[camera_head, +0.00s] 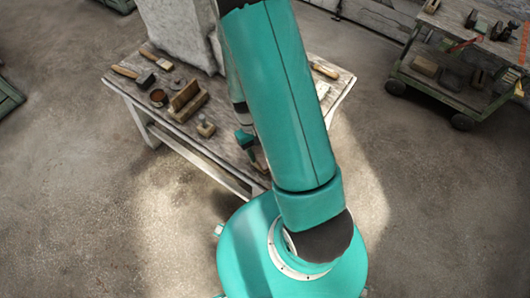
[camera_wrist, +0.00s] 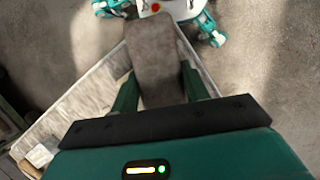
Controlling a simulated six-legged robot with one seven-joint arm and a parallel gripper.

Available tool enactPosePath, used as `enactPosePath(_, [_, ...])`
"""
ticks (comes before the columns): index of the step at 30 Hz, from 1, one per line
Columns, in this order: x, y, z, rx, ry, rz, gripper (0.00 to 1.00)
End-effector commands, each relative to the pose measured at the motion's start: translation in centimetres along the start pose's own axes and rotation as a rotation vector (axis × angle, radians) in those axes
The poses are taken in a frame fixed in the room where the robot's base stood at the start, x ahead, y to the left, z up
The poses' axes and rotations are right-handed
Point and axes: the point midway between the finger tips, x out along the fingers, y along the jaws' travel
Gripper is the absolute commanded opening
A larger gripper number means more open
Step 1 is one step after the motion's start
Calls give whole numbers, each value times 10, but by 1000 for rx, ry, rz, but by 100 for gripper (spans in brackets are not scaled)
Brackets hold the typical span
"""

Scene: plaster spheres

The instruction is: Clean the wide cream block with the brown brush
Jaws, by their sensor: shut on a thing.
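My gripper (camera_wrist: 155,92) is shut on a long grey-brown block-like thing, which I take to be the brown brush (camera_wrist: 152,50). In the wrist view it lies between the two fingers and sticks out beyond them, over the table's edge region. In the head view my gripper (camera_head: 250,145) is low over the front right of the table, partly hidden by my arm. A large pale block (camera_head: 178,30), likely the wide cream block, stands upright at the back of the table, apart from my gripper. Its top is cut off and my arm covers its right side.
On the wooden table (camera_head: 135,100) lie brushes (camera_head: 126,71), a dark block (camera_head: 145,79), a brown cup (camera_head: 158,97), a stepped wooden piece (camera_head: 188,100) and a knobbed block (camera_head: 205,126). A green cart (camera_head: 450,85) stands at the right. The floor between is clear.

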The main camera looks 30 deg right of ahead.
Motion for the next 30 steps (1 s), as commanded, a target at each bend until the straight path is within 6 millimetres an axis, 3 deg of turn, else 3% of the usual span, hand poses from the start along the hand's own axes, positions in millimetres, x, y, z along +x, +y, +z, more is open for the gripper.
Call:
enactPosePath(16, [-6, 0, -4, 0, 0, 0, 27])
enactPosePath(30, [4, 9, 14, -1, 1, 0, 27])
